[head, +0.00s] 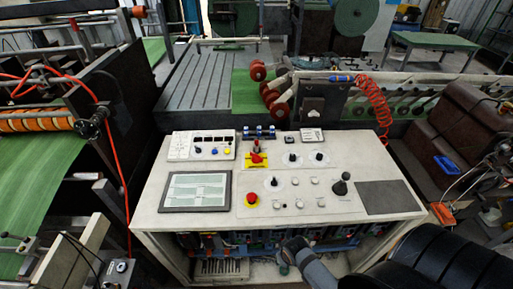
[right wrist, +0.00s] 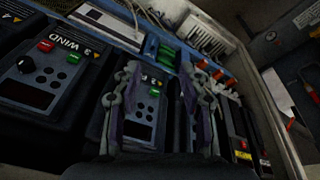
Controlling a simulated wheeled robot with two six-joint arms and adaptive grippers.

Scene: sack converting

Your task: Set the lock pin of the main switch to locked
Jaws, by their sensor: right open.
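A red rotary handle on a yellow plate (head: 257,160) stands at the back middle of the console top in the head view. It may be the main switch; I cannot make out a lock pin. My right gripper (right wrist: 160,100) is open and empty in the right wrist view, with its two fingers apart in front of dark drive units (right wrist: 42,75) in the cabinet under the console. In the head view my right gripper (head: 290,262) is at the console's front edge, partly hidden by its own wrist. My left gripper is not in view.
The console top (head: 350,225) carries a screen (head: 196,191), a red mushroom button (head: 252,200), a black joystick (head: 341,184) and several knobs. Orange-topped terminals (right wrist: 202,65) and a grey cabinet wall (right wrist: 250,85) lie close to the right gripper. The space above the console is free.

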